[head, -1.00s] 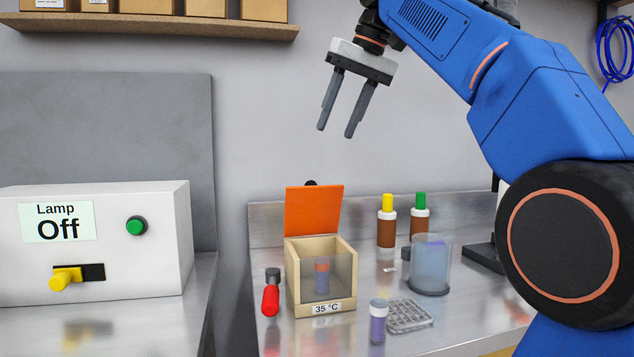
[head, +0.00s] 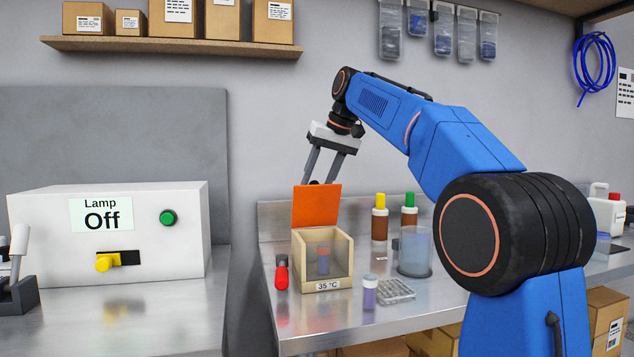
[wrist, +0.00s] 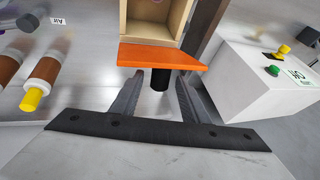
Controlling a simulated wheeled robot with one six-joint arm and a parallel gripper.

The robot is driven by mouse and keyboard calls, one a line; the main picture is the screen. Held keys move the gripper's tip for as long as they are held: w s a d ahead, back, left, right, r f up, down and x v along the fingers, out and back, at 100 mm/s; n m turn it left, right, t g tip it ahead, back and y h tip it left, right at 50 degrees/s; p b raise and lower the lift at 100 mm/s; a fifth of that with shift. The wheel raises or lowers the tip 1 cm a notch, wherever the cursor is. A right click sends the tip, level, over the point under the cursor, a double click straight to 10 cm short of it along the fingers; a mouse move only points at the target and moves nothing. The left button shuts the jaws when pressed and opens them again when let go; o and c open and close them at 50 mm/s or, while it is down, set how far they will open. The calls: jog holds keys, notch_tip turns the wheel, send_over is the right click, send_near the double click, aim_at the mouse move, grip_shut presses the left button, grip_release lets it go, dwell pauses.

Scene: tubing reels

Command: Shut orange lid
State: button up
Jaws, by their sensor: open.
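The orange lid (head: 316,206) stands raised at the back of a small wooden box (head: 341,282) labelled 35 °C. A vial (head: 323,262) with a reddish cap stands inside the box. In the wrist view the lid (wrist: 163,56) is edge-on beyond my fingers, with a black knob (wrist: 160,78) on its near side. My gripper (head: 319,178) is open and points down just behind and above the lid's top edge; the lid hides its fingertips. In the wrist view the fingers (wrist: 158,84) are on either side of the knob; contact cannot be told.
A purple vial (head: 369,293), a clear rack (head: 396,291) and a glass beaker (head: 414,252) are to the right. Two brown bottles (head: 380,226) stand behind. The lamp box (head: 150,240), reading Off, is further left.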

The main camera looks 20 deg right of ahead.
jog(key=shift+f, duration=0.1)
grip_shut()
